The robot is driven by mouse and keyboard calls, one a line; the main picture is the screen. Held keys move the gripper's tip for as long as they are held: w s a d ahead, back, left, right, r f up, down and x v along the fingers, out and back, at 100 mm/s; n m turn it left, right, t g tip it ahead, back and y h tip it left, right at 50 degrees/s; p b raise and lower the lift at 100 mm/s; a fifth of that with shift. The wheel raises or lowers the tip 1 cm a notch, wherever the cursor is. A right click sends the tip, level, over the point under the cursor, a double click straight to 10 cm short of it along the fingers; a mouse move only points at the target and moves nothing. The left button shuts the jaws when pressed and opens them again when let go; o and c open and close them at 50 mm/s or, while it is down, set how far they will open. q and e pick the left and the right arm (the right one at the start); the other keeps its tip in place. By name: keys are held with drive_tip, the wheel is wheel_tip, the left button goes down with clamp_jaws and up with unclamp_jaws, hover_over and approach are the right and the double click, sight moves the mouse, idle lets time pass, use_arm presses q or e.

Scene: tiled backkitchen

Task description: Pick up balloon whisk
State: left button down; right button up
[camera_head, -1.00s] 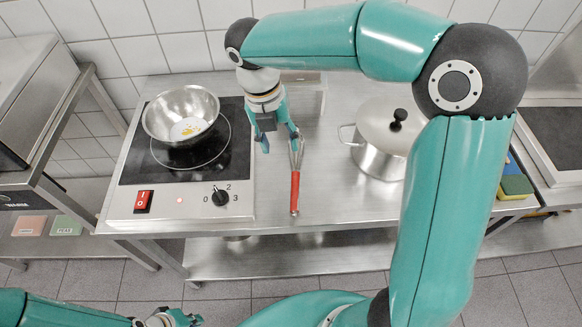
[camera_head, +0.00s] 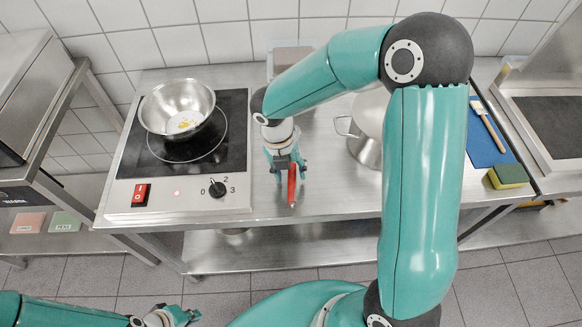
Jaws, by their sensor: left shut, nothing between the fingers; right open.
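The balloon whisk, with a red handle (camera_head: 291,187), lies on the steel worktop to the right of the hob. Its handle points toward the front edge; its wire head is hidden under my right gripper. My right gripper (camera_head: 289,174) comes down from the back with its fingers open, one on each side of the whisk as seen from above. I cannot tell whether the fingers touch it. My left gripper (camera_head: 196,318) is low at the bottom left, shut and empty, far from the whisk.
A metal bowl (camera_head: 176,104) stands on the hob (camera_head: 232,130) at left. A steel pot (camera_head: 364,152) is to the right, partly hidden by my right arm. A blue board (camera_head: 482,150) with a brush and a sponge (camera_head: 508,177) lie at far right.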

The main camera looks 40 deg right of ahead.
wheel_tip(320, 180, down, 2)
drive_tip(key=shift+s+d+f, duration=0.1)
drive_tip(key=shift+f, duration=0.05)
clamp_jaws()
drive_tip(key=shift+r, duration=0.2)
drive_tip(key=shift+r, duration=0.6)
wheel_tip(320, 180, up, 19)
drive_tip(key=shift+f+p, duration=0.2)
drive_tip(key=shift+p, duration=0.15)
